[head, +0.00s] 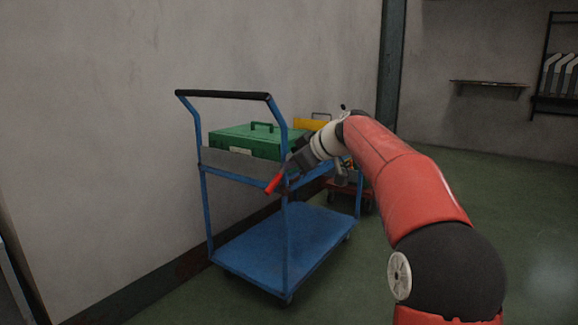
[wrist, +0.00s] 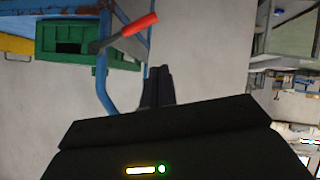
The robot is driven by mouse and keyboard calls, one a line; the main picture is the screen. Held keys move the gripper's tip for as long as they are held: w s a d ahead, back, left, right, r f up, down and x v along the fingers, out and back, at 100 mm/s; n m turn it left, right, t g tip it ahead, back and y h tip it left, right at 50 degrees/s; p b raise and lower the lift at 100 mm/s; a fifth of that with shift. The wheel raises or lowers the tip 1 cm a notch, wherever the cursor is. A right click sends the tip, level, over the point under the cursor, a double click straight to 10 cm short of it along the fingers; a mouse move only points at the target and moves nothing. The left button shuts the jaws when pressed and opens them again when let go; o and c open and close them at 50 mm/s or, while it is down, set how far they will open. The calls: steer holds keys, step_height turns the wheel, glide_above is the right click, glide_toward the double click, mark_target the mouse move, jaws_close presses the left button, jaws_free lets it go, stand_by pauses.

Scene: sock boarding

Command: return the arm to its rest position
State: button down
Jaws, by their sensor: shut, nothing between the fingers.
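My arm reaches from the lower right toward a blue cart in the head view. My gripper (head: 292,172) is near the cart's handle end, and in the wrist view its dark fingers (wrist: 158,84) are together with nothing between them. A red-handled lever or tool (head: 274,182) shows beside the gripper; in the wrist view its red grip (wrist: 135,26) lies apart from the fingertips. I cannot tell whether it is fixed to the cart.
The blue cart (head: 270,250) carries a green case (head: 245,140) on its upper level. The wall (head: 90,130) is close on the left. Green floor (head: 530,200) is open at right.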

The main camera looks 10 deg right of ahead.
steer(key=s+a+m+g+h+p, duration=0.1)
steer(key=s+a+m+h+p, duration=0.15)
steer(key=s, duration=0.65)
steer(key=s+a+m+g+h+p, duration=0.1)
steer(key=s+m+p, duration=0.15)
steer(key=s, duration=0.55)
steer(key=s+d+f+m+g+h+p, duration=0.1)
steer(key=s+f, duration=0.4)
steer(key=s, duration=0.7)
steer(key=s+d+f+m+g+h+p, duration=0.1)
steer(key=s+d+f+m+h+p, duration=0.1)
steer(key=s, duration=1)
step_height(320, 180, down, 3)
steer(key=d+m+p, duration=0.1)
steer(key=m+p, duration=0.1)
steer(key=p, duration=0.1)
steer(key=shift+s+d+m, duration=0.15)
steer(key=shift+s+m, duration=0.1)
steer(key=shift+m, duration=0.15)
